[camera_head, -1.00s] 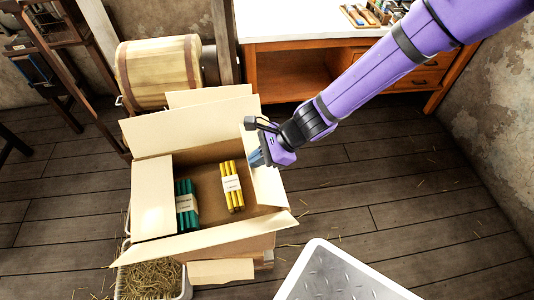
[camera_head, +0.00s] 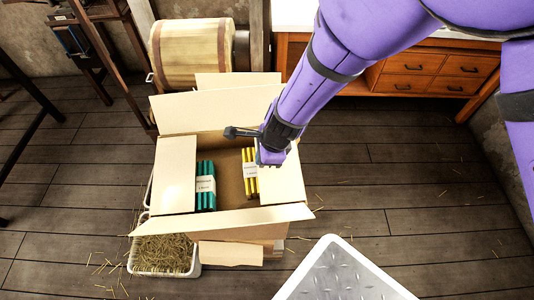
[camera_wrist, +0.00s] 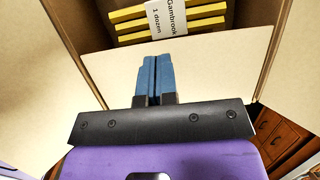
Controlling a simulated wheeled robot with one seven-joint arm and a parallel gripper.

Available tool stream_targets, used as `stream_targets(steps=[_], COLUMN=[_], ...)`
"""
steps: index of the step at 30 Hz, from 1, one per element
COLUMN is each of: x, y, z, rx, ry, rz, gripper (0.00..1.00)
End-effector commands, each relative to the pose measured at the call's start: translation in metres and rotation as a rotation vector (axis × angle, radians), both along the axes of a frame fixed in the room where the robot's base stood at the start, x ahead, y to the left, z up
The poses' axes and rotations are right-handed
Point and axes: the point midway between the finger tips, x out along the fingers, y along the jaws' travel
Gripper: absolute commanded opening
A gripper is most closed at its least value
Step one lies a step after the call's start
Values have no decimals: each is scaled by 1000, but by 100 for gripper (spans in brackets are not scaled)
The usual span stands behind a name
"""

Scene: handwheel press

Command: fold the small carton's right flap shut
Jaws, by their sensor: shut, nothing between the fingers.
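The small carton (camera_head: 232,236) stands open on the floor. Its right flap (camera_head: 285,188) now lies inward over the right side of the opening, beside the yellow pencil bundle. The wrist view shows the flap (camera_wrist: 210,65) as a pale panel under the fingers, with the yellow bundle (camera_wrist: 200,22) past its edge. My gripper (camera_head: 268,163) is over this flap, its blue fingers (camera_wrist: 155,62) closed together with nothing between them. They seem to touch or nearly touch the flap. The left flap (camera_head: 173,175) also lies inward. The back flap (camera_head: 215,108) stands up and the front flap (camera_head: 215,220) leans outward.
A green pencil bundle (camera_head: 206,186) lies inside the carton. A straw-filled white crate (camera_head: 163,255) stands at front left. A wooden barrel (camera_head: 196,52) is behind, with a wooden workbench (camera_head: 425,75) at back right.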

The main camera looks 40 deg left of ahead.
Motion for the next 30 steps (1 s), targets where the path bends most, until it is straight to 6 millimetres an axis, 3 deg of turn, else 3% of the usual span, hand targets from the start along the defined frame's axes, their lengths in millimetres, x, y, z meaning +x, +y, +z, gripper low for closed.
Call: stream_targets(steps=[13, 30], x=[-6, -7], y=[8, 10], z=[-20, -34], rx=[-121, -120], ry=[-138, -131], rz=[-17, -20], gripper=[0, 0])
